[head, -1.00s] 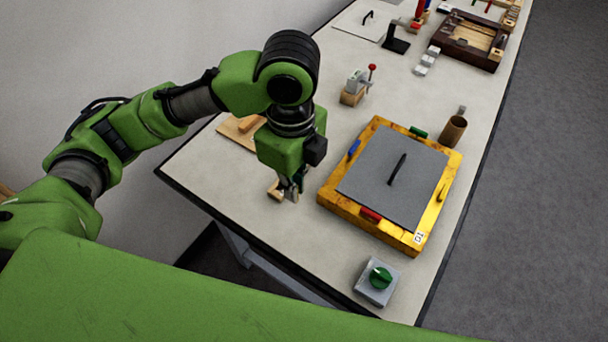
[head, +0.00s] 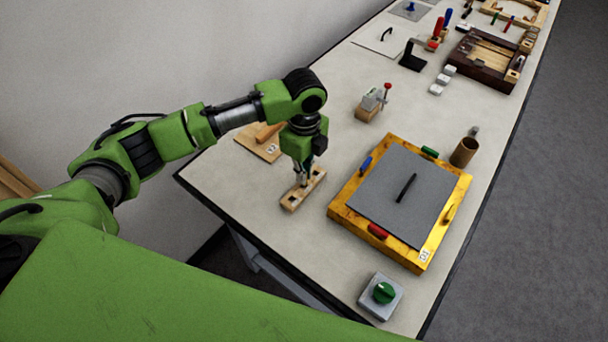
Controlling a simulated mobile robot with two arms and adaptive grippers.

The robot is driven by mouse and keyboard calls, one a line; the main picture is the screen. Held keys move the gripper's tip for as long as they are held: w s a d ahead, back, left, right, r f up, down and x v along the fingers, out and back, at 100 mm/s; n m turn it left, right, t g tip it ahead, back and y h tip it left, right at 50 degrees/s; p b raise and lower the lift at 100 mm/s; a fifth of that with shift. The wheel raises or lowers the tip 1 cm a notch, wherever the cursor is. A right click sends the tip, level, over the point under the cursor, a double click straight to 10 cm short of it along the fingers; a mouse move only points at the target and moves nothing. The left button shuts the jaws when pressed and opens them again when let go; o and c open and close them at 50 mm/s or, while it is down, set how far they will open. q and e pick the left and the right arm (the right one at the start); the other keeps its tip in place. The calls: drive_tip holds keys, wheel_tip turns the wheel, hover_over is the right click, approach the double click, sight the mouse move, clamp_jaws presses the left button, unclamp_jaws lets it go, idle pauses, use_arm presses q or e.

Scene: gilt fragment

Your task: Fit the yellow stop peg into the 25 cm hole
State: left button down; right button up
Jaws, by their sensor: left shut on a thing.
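My left gripper (head: 302,180) points straight down over a narrow light wooden block (head: 291,203) near the table's left front edge. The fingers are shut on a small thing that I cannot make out. The fingertips overlap the block in this view, and I cannot tell whether they touch it. I cannot pick out the yellow stop peg or the 25 cm hole for sure. My right gripper is not in view.
A yellow box (head: 346,222) with a grey lid (head: 385,185) stands right of the gripper. Behind the gripper lies a wooden board (head: 272,153). A green-knobbed switch (head: 383,293) is at the front, a brown cup (head: 464,152) at the right edge. A red-knobbed clamp (head: 372,103) stands farther back.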

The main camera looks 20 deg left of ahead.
use_arm(q)
drive_tip(key=shift+s+f+p, duration=0.1)
drive_tip(key=shift+f+p, duration=0.25)
drive_tip(key=shift+f, duration=0.7)
drive_tip(key=shift+f, duration=0.1)
drive_tip(key=c, duration=2.2)
unclamp_jaws()
